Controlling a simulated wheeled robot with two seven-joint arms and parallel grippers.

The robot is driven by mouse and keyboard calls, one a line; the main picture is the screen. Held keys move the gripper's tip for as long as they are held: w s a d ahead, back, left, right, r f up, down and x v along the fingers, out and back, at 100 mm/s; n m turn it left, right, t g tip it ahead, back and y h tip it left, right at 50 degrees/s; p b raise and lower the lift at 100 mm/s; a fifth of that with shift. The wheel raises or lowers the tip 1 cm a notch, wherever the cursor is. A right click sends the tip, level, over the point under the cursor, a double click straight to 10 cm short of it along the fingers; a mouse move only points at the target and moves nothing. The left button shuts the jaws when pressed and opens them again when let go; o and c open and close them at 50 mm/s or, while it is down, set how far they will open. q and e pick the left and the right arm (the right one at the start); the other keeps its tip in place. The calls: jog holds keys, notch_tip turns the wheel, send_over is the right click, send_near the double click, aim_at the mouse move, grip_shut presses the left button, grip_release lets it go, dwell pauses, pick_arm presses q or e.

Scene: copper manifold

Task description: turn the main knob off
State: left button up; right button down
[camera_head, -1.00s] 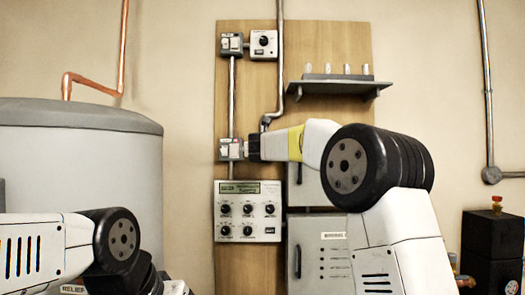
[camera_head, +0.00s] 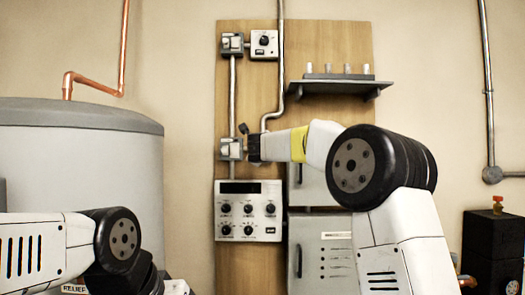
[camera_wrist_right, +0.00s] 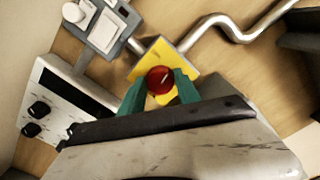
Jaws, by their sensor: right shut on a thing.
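The main knob (camera_wrist_right: 159,78) is round and red with a pale mark on its face. It sits on a yellow plate (camera_wrist_right: 184,57) in the right wrist view. My right gripper (camera_wrist_right: 158,83) has its green fingers on both sides of the knob and is shut on it. In the head view my right gripper (camera_head: 250,147) is at the board beside a grey switch box (camera_head: 231,148), and the knob is hidden there. My left arm shows at the lower left of the head view, but its gripper is not visible.
A control panel (camera_head: 248,231) with several black knobs and a dark display is below the right gripper. A shelf (camera_head: 339,87) juts out above my right arm. A metal conduit (camera_wrist_right: 215,27) runs close by. A large grey tank (camera_head: 80,190) stands at left.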

jog(key=n, duration=0.6)
jog(key=shift+a+f+n, duration=0.1)
jog(key=shift+f+n, duration=0.05)
jog(key=shift+n, duration=0.25)
dwell(0.4)
jog(key=c, duration=0.9)
grip_release()
jog(key=s, duration=0.8)
